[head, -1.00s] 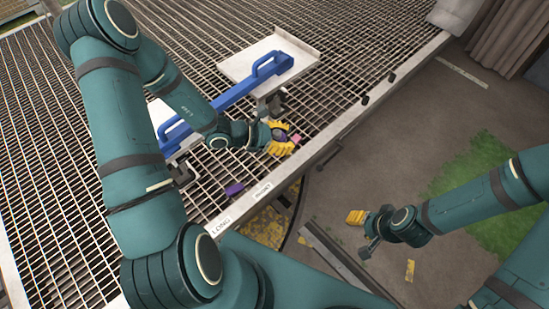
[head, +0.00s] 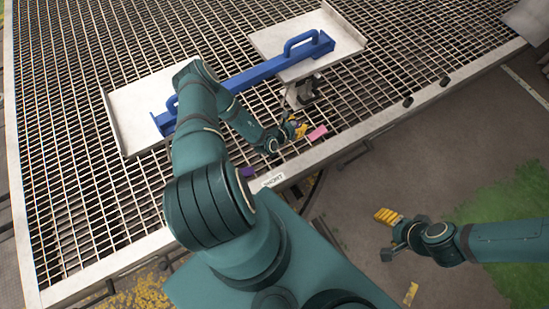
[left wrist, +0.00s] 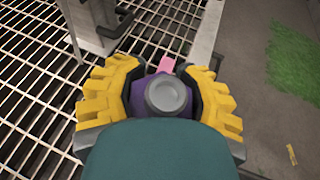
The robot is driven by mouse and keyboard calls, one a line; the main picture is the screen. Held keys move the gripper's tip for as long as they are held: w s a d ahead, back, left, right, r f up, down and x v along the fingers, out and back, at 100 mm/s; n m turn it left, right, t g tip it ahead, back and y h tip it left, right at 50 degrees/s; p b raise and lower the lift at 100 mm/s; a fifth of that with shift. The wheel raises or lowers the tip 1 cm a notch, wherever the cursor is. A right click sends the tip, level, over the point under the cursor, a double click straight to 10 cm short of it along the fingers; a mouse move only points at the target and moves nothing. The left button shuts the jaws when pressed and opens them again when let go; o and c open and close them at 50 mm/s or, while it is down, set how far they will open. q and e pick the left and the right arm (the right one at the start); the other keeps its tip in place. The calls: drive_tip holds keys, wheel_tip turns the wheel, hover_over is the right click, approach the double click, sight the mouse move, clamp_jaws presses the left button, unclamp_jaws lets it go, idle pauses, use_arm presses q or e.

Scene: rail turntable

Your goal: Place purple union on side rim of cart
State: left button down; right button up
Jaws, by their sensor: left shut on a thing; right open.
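My left gripper (head: 298,128) has yellow fingers, shut on the purple union (left wrist: 150,95). In the left wrist view the union sits between the fingers, with a round grey end facing the camera. In the head view the arm and fingers mostly hide it. The gripper is low over the cart's grating, close to its side rim (head: 345,135). I cannot tell whether the union touches anything below. A pink block (head: 317,132) lies just beyond the fingers, also showing in the left wrist view (left wrist: 167,64). My right gripper (head: 385,217) is open and empty, over the floor.
A blue bar with two handles (head: 260,78) spans two pale trays (head: 137,92) on the grating. A grey metal fixture (head: 300,95) stands behind the left gripper. Another purple piece (head: 247,171) lies near a white label (head: 267,182) on the rim.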

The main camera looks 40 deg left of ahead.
use_arm(q)
drive_tip(key=shift+s+a+f+n+y+b, duration=0.5)
drive_tip(key=shift+f+b, duration=0.3)
drive_tip(key=shift+f, duration=2)
drive_tip(key=shift+s+a+f+n+y+b, duration=0.4)
drive_tip(key=shift+s+f+b, duration=0.3)
drive_tip(key=shift+f, duration=2.05)
drive_tip(key=shift+s+a+f+n+y+b, duration=0.4)
drive_tip(key=shift+f+b, duration=0.5)
drive_tip(key=shift+f, duration=1.9)
drive_tip(key=shift+f, duration=0.2)
drive_tip(key=shift+c, duration=1.9)
unclamp_jaws()
